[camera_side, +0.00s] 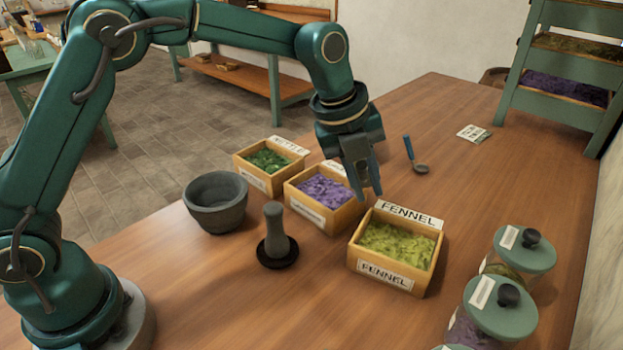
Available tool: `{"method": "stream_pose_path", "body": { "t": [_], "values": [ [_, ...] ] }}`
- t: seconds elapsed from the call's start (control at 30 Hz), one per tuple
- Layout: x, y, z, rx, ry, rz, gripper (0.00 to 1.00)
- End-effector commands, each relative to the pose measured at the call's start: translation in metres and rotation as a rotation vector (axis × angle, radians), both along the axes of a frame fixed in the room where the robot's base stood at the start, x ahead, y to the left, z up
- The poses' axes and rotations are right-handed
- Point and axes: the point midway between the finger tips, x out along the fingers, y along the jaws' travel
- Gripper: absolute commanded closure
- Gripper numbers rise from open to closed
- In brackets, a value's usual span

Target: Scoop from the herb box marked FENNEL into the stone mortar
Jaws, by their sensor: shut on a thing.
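The herb box marked FENNEL (385,273) stands at the front right of the group and holds yellow-green herb. The stone mortar (216,222) is a dark grey bowl at the left; from this side its inside looks empty. A small scoop (422,169) with a blue handle is behind the FENNEL box, its bowl on the table and its handle slanting up. My gripper (370,192) points down over the back left of the FENNEL box, beside the purple herb box. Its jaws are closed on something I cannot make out. The scoop looks apart from the fingers.
The purple herb box (318,215) and a NETTLE box (262,182) stand in a row. A pestle (276,232) stands upright on a dark base between mortar and FENNEL box. Lidded jars (517,250) are at the right edge. The table behind the scoop is mostly clear.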

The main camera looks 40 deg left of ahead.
Motion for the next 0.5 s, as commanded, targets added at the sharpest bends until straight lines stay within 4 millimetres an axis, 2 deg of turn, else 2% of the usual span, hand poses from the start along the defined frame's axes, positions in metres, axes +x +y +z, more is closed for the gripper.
{"method": "stream_pose_path", "body": {
  "t": [0.03,0.1,0.3,0.4,0.5],
  "values": [
    [-0.001,0.028,0.005,-0.009,0.019,0.085,1.00],
    [-0.008,0.061,0.011,-0.023,0.049,0.195,1.00],
    [-0.044,0.144,0.023,-0.079,0.139,0.520,1.00],
    [-0.068,0.174,0.027,-0.113,0.177,0.668,1.00],
    [-0.089,0.194,0.030,-0.143,0.207,0.792,1.00]
  ]
}}
